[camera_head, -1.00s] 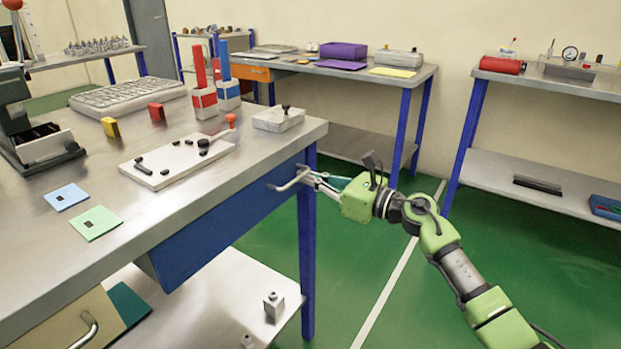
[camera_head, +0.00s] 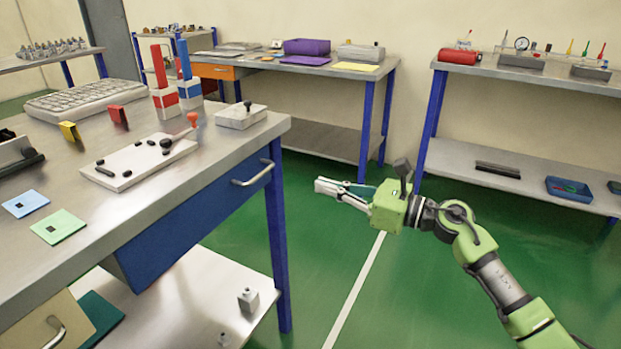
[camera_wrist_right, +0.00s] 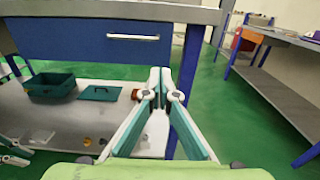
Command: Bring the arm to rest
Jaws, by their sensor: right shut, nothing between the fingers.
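My right gripper (camera_head: 322,186) is shut and empty in the head view. It hangs over the green floor, to the right of the workbench (camera_head: 213,150) and apart from it. In the right wrist view its fingers (camera_wrist_right: 160,75) meet at the tips, with the blue drawer (camera_wrist_right: 60,42) and its handle (camera_wrist_right: 132,37) beyond them. The drawer's handle also shows in the head view (camera_head: 252,174), clear of the fingers.
A back table (camera_head: 385,69) and a right shelf table (camera_head: 520,185) stand near the wall. Green floor lies open around my right arm.

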